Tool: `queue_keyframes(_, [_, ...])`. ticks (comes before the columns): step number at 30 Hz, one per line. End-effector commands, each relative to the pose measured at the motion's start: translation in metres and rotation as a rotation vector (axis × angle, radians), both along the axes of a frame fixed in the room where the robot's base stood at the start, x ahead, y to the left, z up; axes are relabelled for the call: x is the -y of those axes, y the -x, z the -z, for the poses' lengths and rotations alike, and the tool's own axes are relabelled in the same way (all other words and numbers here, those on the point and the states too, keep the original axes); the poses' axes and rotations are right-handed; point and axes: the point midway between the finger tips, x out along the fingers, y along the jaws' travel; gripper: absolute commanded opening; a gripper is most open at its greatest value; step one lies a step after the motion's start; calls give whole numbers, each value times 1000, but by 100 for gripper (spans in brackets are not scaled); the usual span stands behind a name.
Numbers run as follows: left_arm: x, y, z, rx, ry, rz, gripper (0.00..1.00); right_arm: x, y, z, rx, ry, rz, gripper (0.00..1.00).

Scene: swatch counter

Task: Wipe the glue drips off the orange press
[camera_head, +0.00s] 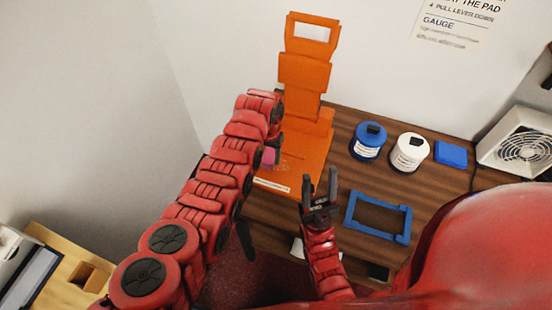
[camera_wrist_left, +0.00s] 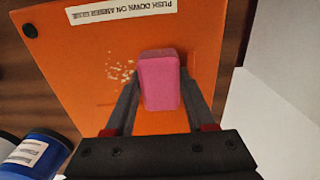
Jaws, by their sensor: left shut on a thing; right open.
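The orange press (camera_head: 303,88) stands upright at the back of the wooden counter, with its flat base toward the front. My left gripper (camera_head: 272,148) is at the left side of the base, shut on a pink block (camera_head: 268,157). In the left wrist view the pink block (camera_wrist_left: 160,80) is between the fingers, over the orange base (camera_wrist_left: 103,53). I cannot tell whether it touches the base. Pale glue drips (camera_wrist_left: 122,74) show on the base just left of the block. My right gripper (camera_head: 321,188) is open and empty in front of the base.
A blue frame (camera_head: 379,217) lies right of my right gripper. A blue jar (camera_head: 368,142), a white jar (camera_head: 409,153), a blue block (camera_head: 451,154) and a white fan unit (camera_head: 519,143) stand along the right. A white wall is close on the left.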

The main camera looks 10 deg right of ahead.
Motion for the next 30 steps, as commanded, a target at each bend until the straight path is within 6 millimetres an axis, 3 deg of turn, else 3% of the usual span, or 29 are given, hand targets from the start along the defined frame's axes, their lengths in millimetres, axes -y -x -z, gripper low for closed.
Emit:
queue_keyframes(4, [-11,-7,2,1,-3,-4,0,0,0,5,0,0,0,50])
queue_keyframes(10, [-12,-8,-1,6,-7,-7,0,0,0,5,0,0,0,50])
queue_keyframes(30, [28,20,0,-1,-3,-2,0,0,0,10,0,0,0,50])
